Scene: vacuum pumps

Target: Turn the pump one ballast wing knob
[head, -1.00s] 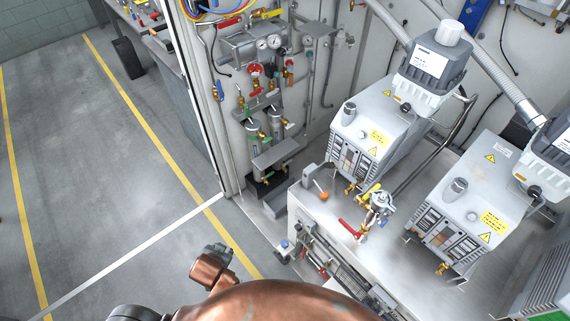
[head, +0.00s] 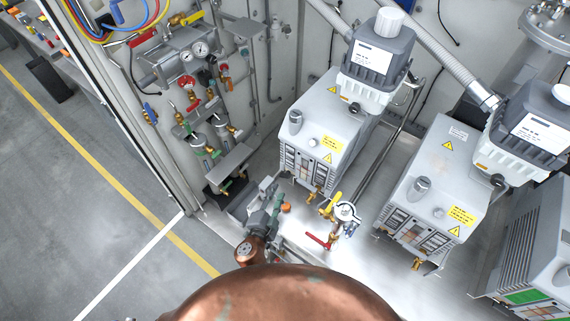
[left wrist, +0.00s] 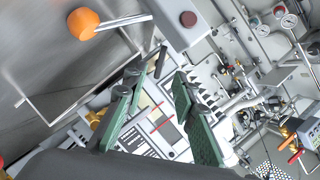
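The left grey pump (head: 325,125) stands on the metal bench, with a grey upright knob (head: 296,117) on its top front and a black knob (head: 355,108) under its filter housing. I cannot tell which pump is pump one or which knob is the ballast wing knob. My left gripper (head: 271,192) is left of and below this pump's front, apart from it. In the left wrist view, the gripper (left wrist: 157,80) shows its green-padded fingers spread with nothing between them. A panelled front (left wrist: 160,125) shows behind the fingers. My right gripper is not in view.
An orange knob (head: 286,208) is close to the left gripper. A yellow-handled valve (head: 331,204) and red-handled valve (head: 320,239) stand before the left pump. A second pump (head: 430,190) stands to the right.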

